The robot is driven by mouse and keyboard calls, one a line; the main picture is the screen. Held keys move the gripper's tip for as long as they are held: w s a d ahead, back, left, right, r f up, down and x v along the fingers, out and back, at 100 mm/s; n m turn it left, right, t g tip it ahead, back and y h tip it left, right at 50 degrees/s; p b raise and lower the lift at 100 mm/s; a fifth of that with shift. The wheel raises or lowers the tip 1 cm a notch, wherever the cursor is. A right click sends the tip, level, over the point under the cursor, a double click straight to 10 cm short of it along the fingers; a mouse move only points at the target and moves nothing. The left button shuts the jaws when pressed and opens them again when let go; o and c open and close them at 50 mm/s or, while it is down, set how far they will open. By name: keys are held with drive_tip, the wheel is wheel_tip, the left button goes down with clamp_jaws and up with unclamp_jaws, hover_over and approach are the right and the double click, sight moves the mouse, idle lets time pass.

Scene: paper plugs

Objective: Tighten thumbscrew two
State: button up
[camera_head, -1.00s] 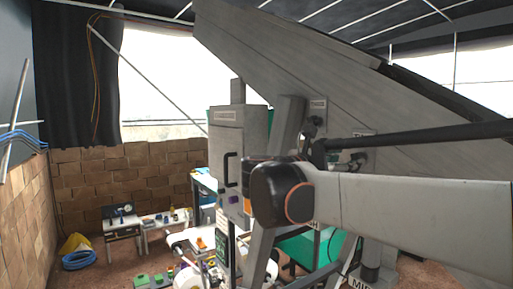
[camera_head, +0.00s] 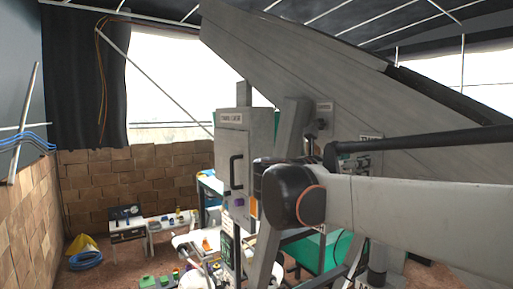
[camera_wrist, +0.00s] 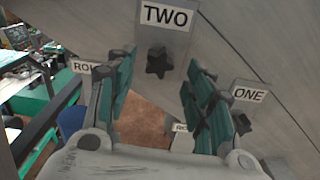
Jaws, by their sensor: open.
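Thumbscrew two (camera_wrist: 158,62) is a dark lobed knob on a grey plate under a label reading TWO, at the top middle of the wrist view. My gripper (camera_wrist: 158,75) is open, with one green-padded finger at each side of that knob in the picture. I see no contact between the fingers and the knob. Thumbscrew one (camera_wrist: 241,122) is a dark knob under a label reading ONE, to the right of the right finger.
A large slanted grey panel (camera_head: 290,65) fills the upper right of the head view. A grey cabinet (camera_head: 231,165) with a black handle stands at the middle.

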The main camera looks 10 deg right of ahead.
drive_tip(key=shift+x, duration=1.45)
drive_tip(key=c, duration=1)
drive_tip(key=shift+c, duration=0.2)
drive_tip(key=shift+f, duration=0.1)
drive_tip(key=o, duration=0.4)
clamp_jaws()
drive_tip(key=m, duration=0.4)
